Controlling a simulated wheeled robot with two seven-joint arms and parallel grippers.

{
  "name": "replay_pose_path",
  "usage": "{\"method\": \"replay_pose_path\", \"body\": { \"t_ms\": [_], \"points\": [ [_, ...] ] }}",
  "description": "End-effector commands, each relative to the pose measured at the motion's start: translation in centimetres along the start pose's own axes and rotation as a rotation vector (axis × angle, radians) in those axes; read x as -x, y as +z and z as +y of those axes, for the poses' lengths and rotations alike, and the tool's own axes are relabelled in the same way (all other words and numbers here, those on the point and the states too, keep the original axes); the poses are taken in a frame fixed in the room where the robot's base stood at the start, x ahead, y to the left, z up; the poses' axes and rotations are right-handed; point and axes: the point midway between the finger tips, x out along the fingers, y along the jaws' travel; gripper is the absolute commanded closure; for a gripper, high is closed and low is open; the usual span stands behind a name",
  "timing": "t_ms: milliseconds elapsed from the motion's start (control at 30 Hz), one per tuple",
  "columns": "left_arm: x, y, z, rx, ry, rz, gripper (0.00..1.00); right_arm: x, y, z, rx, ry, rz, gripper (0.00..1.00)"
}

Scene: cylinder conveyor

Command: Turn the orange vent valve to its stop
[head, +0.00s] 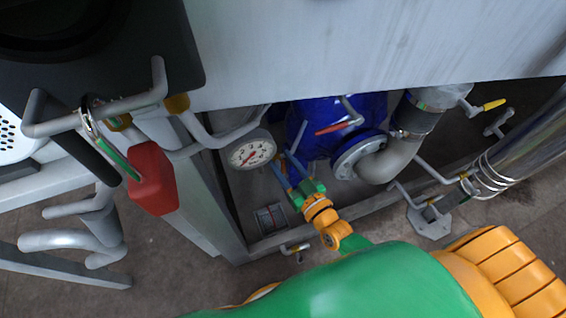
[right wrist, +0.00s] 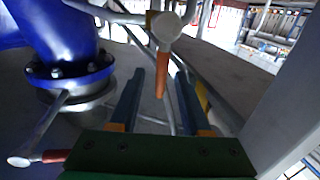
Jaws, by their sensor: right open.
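The orange vent valve handle (right wrist: 161,78) hangs down from a round grey hub (right wrist: 166,27) in the right wrist view. I cannot make it out in the head view. My right gripper (right wrist: 158,78) is open, its two blue fingers on either side of the orange handle in that picture. I cannot tell whether either finger touches it. In the head view the right gripper (head: 281,158) reaches into the bay beside the gauge. My left gripper is not in view.
A lever with a red grip (head: 333,128) sits in front of the blue pipe body (head: 312,112). A dial gauge (head: 251,153) is left of my right gripper. A yellow-handled lever (head: 493,105) is at the right.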

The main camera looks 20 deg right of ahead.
Motion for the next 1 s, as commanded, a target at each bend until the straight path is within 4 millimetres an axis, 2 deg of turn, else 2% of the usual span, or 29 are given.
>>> {"method": "replay_pose_path", "body": {
  "t_ms": [33, 200, 567, 1000],
  "points": [
    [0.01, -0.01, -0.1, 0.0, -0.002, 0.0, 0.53, 0.01, 0.0, 0.0, 0.0, 0.0, 0.0, 0.53],
    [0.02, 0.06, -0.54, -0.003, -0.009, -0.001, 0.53, 0.03, 0.01, 0.01, 0.0, 0.0, -0.001, 0.99],
    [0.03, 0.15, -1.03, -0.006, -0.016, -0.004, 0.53, 0.05, 0.03, 0.02, 0.0, 0.0, -0.001, 1.0],
    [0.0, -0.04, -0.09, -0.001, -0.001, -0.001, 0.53, 0.06, 0.05, 0.01, 0.0, 0.0, -0.002, 1.0]
  ]
}}
